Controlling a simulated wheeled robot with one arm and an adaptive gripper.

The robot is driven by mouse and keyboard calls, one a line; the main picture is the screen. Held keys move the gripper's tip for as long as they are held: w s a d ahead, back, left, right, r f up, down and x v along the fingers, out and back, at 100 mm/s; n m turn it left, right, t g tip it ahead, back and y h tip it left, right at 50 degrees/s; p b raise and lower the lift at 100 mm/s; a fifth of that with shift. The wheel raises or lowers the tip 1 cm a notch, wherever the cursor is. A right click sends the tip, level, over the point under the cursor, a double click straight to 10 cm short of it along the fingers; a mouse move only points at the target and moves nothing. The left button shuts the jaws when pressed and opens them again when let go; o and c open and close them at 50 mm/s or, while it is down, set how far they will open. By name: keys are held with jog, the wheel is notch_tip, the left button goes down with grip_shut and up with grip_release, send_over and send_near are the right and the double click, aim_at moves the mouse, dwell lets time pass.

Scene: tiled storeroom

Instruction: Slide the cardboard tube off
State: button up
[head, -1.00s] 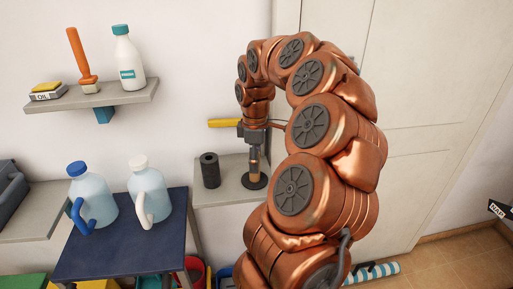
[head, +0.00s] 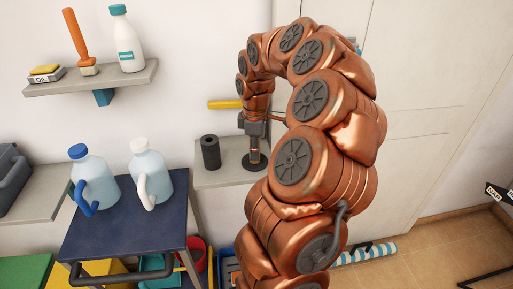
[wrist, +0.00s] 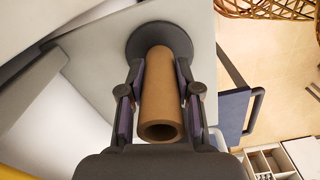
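The cardboard tube (wrist: 161,95) is brown and hollow, with its open end facing the camera in the wrist view. Its far end meets a dark round base (wrist: 160,38); no post shows inside it. In the head view the base (head: 254,163) stands on a grey shelf, and my gripper hides most of the tube. My gripper (wrist: 160,68) has one purple-padded finger on each side of the tube, pointing at the base. The pads lie very near the tube; whether they touch it I cannot tell. In the head view my gripper (head: 254,148) points down just above the base.
A black cylinder (head: 210,152) stands left of the base on the grey shelf (head: 212,177). A yellow bar (head: 224,104) is on the wall behind. Two jugs (head: 95,180) (head: 150,175) stand on a blue table (head: 120,230) at left. A door (head: 425,100) is at right.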

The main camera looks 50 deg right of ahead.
grip_shut()
jog(key=shift+r+p, duration=2.1)
jog(key=shift+r, duration=3.4)
